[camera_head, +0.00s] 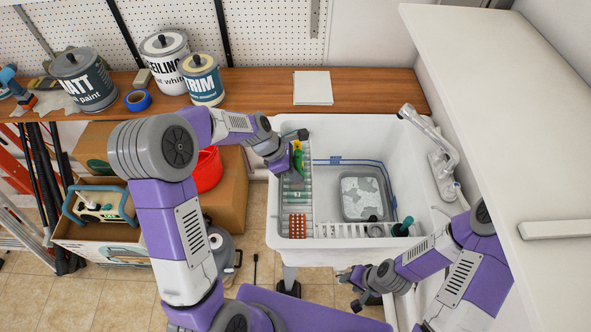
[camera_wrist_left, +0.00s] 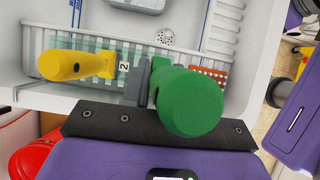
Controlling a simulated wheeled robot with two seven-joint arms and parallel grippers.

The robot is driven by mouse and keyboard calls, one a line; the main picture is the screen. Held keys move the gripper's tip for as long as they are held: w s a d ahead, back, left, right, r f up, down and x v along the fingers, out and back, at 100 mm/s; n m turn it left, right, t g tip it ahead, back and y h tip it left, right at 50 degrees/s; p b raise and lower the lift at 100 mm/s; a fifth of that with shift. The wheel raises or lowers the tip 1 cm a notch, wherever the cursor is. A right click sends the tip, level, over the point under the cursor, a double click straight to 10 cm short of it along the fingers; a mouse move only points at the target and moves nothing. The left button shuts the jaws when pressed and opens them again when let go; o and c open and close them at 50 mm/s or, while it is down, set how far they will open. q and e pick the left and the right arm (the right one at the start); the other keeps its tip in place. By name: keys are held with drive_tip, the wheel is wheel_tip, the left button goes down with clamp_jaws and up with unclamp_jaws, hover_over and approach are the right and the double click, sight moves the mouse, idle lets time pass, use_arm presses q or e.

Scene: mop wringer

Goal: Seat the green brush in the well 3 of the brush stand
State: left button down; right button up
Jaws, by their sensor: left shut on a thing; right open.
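The green brush (camera_wrist_left: 192,102) is in my left gripper (camera_wrist_left: 150,82); its round green end faces the left wrist camera and hides what lies below it. In the head view the left gripper (camera_head: 286,163) is shut on the green brush (camera_head: 298,161) over the sink's left side. The brush stand (camera_wrist_left: 138,50) is a pale slotted strip there; its label "2" shows beside a yellow brush (camera_wrist_left: 75,65) that stands in it. I cannot make out well 3. My right gripper (camera_head: 355,284) is open and empty, in front of the sink.
The white sink (camera_head: 345,125) holds a grey basin (camera_head: 365,193), a red sponge-like block (camera_head: 297,226) and a teal-handled tool (camera_head: 403,227) at its front. A tap (camera_head: 430,135) stands at right. Paint cans (camera_head: 165,62) stand on the wooden shelf behind.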

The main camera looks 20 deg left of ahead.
use_arm(q)
drive_tip(key=shift+f+b, duration=1.35)
drive_tip(key=shift+f, duration=1.15)
drive_tip(key=c, duration=0.8)
unclamp_jaws()
drive_tip(key=shift+r, duration=0.1)
drive_tip(key=p+v, duration=0.1)
drive_tip(key=v, duration=0.6)
drive_tip(key=shift+r, duration=0.25)
drive_tip(key=shift+s+a+f, duration=0.1)
drive_tip(key=shift+s, duration=0.05)
